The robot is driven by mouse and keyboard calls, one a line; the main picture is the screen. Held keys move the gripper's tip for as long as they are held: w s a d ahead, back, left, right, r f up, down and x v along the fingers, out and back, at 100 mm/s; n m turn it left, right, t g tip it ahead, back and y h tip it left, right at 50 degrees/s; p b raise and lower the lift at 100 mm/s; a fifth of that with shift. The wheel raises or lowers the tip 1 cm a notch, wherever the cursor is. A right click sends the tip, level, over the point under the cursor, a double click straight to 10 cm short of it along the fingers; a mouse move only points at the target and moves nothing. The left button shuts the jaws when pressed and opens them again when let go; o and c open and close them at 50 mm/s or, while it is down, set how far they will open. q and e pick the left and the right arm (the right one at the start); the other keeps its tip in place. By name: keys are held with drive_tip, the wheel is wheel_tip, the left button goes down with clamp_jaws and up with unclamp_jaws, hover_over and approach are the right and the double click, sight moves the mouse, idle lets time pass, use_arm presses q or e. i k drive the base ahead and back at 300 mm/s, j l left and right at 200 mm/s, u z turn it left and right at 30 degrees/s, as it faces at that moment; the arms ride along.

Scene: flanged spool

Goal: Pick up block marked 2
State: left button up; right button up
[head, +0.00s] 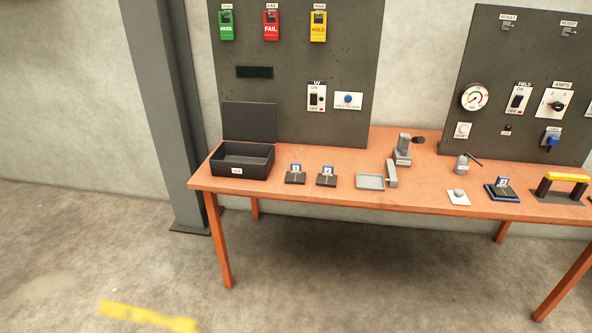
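Two small dark blocks with blue-and-white tags stand on the orange table: a left one (295,178) and a right one (326,180), side by side just right of the black box. A third similar tagged block (502,190) sits on a blue-edged base farther right. The marks on the tags are too small to read for certain, so I cannot tell which is 2. Neither of my grippers shows in the head view.
The orange table (235,187) also holds an open black box (258,163), a grey tray (370,182), a grey device (402,152), a white button pad (459,197) and a yellow-topped handle (566,178). Dark panels stand behind. The floor in front is clear.

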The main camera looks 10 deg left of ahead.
sight(327, 179)
drive_tip(key=i+l+u, duration=0.2)
drive_tip(key=u, duration=0.25)
drive_tip(key=i+l+u, duration=0.3)
drive_tip(key=u, duration=0.2)
